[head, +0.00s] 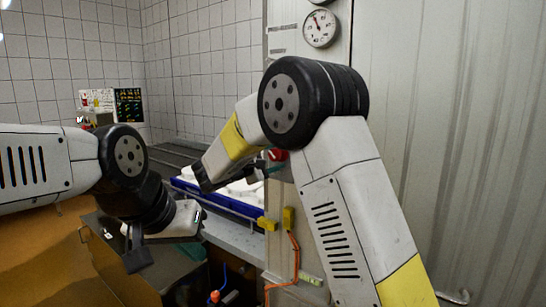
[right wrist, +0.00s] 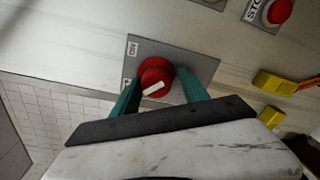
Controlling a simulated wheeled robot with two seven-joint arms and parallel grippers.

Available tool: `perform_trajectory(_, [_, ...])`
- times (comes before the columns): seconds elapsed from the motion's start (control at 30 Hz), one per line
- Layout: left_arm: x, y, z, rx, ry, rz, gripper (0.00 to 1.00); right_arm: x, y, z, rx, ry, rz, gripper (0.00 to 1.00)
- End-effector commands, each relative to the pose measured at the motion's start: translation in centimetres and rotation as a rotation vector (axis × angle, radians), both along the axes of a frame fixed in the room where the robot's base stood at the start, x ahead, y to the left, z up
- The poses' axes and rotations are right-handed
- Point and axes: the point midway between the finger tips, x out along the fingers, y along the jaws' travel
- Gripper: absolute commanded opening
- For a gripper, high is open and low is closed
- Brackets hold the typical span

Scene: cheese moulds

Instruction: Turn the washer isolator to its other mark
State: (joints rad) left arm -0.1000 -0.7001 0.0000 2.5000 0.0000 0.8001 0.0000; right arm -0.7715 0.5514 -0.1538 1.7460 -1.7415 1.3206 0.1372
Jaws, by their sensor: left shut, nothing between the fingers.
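The washer isolator is a round red knob (right wrist: 155,78) with a white pointer bar, on a grey plate (right wrist: 198,66). It also shows in the head view (head: 278,155). The pointer bar lies slanted, its lower end to the left. One small white label sits at the plate's upper left and another at the lower left, too small to read. My right gripper (right wrist: 158,90) has its teal fingers on either side of the knob; whether they touch it is unclear. My left gripper (head: 190,225) is shut and empty at lower left, away from the knob.
A red stop button (right wrist: 279,11) sits right of the isolator. Yellow plugs (right wrist: 274,82) are on the wall beside it, one with an orange cable (head: 296,258). A blue tray (head: 228,203) of white moulds stands behind my right arm. A gauge (head: 320,28) hangs above.

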Motion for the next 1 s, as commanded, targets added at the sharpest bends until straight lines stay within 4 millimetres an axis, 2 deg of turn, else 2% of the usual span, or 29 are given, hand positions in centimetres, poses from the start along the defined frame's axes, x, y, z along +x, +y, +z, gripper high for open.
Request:
perform_trajectory(0.7, [0.0,0.0,0.0,0.0,0.0,0.0,0.0,0.0,0.0,0.6,0.0,-0.012,-0.001,0.59])
perform_trajectory(0.83, [0.0,0.0,0.0,0.0,0.0,0.0,0.0,-1.1,0.9,0.6,0.001,-0.011,0.002,0.59])
perform_trajectory(1.0, [0.0,0.0,0.0,0.0,0.0,0.0,0.0,-3.5,2.6,0.8,0.0,-0.012,0.001,0.59])
